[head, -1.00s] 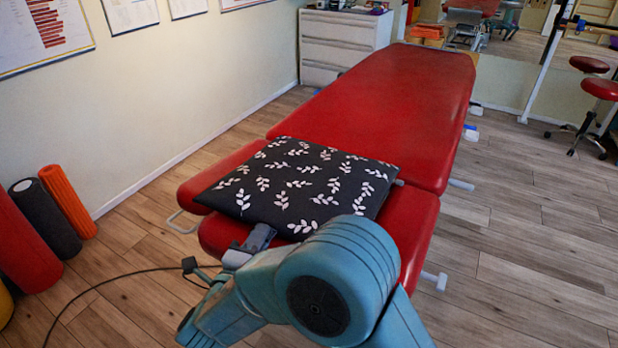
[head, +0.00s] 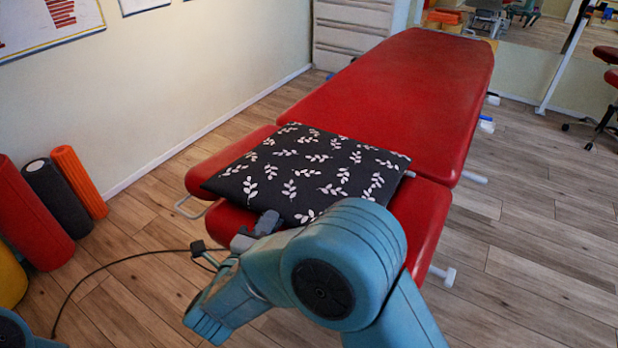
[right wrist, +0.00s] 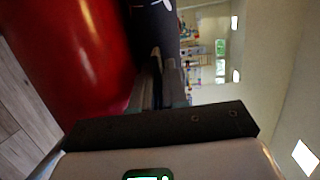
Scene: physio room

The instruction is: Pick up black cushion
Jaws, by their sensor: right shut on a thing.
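The black cushion (head: 318,172) with white leaf sprigs lies on the near end of the red treatment table (head: 400,95) in the head view. My right gripper (head: 266,224) is at the cushion's near edge, shut on it. In the right wrist view the fingers (right wrist: 157,78) meet the dark cushion (right wrist: 155,35), with the red table surface at left. My right arm covers part of the cushion's near right side. My left gripper is not in view.
Red, black and orange foam rollers (head: 55,195) stand at the left by the wall. A white drawer cabinet (head: 345,35) stands behind the table. A wheeled stool (head: 605,90) is at the far right. The wooden floor right of the table is clear.

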